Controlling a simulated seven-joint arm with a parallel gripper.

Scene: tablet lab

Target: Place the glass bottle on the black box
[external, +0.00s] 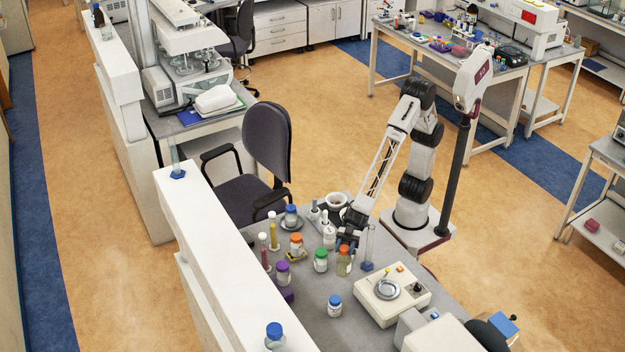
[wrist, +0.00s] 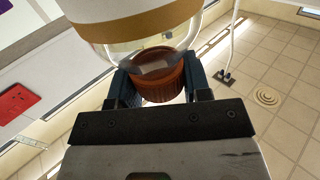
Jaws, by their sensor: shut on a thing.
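My gripper (external: 347,243) is low over the near bench, its fingers pointing down. It is shut on the orange-brown cap of a clear glass bottle (external: 343,266) with yellowish contents. In the wrist view, both dark fingers (wrist: 157,80) press on the ribbed cap, and the glass bottle (wrist: 135,28) with its tan and white label extends beyond it. I cannot tell whether the bottle's base touches the bench. I cannot pick out a black box with certainty in either view.
A graduated cylinder with a blue base (external: 367,265) and a cream balance (external: 391,296) stand to the right. A green-capped bottle (external: 320,260) is close on the left, with several other bottles and tubes beyond. A blue-capped bottle (external: 335,306) stands nearer; bare bench surrounds it.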

